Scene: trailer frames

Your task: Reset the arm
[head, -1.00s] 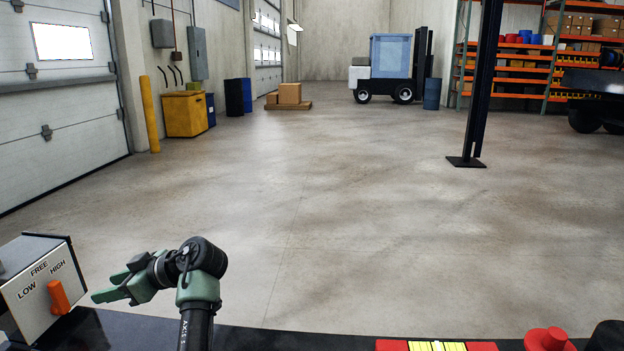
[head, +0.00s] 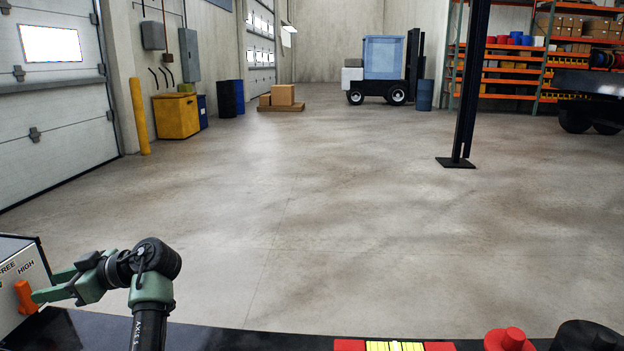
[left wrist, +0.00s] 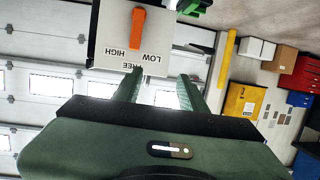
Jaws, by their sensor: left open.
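A grey control box stands at the left edge in the head view, partly cut off. Its pale front panel (head: 9,272) carries the words FREE and HIGH and an orange lever (head: 25,297). My left gripper (head: 47,286) is just right of the lever, open. In the left wrist view, the gripper fingers (left wrist: 160,76) stand apart with nothing between them. There the lever (left wrist: 138,27) is beyond the fingertips, on the upside-down panel marked LOW, FREE and HIGH. I cannot tell whether a fingertip touches the lever. My right gripper is not in view.
A black ledge (head: 230,339) runs along the bottom, with a red and yellow panel (head: 395,346) and a red knob (head: 510,340) at the right. Beyond is open concrete floor (head: 330,220), with a dark post (head: 467,100) and a yellow bin (head: 177,116).

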